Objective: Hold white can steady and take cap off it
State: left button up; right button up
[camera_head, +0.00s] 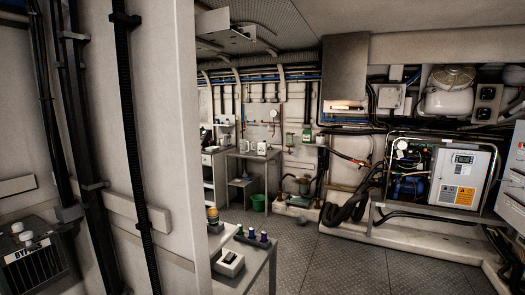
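A small white container (262,148) stands upright on the far table. It may be the white can, but it is too small to tell, and its cap cannot be made out. Neither my left nor my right gripper is in view, and no arm shows near the container.
A pale wall panel with black pipes (128,110) fills the left side. Beyond it, a near table (263,268) carries several small capped bottles (252,234) and a white device (229,263). A green bucket (258,203) stands by the far table (248,156).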

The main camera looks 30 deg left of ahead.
aim_at(261, 147)
jog(key=i+l+z, duration=0.1)
jog(key=i+l, duration=0.7)
jog(key=i, duration=0.3)
jog(key=i+l, duration=0.1)
jog(key=i, duration=0.3)
jog(key=i+l+u, duration=0.1)
jog(key=i+u, duration=0.2)
jog(key=i, duration=1.25)
jog(key=i+u, duration=0.45)
jog(key=i, duration=0.35)
jog(key=i+u, duration=0.3)
jog(key=i, duration=0.15)
jog(key=i+u, duration=0.55)
jog(key=i, duration=0.3)
jog(key=i+l+u, duration=0.15)
jog(key=i+u, duration=0.15)
jog(key=i, duration=0.3)
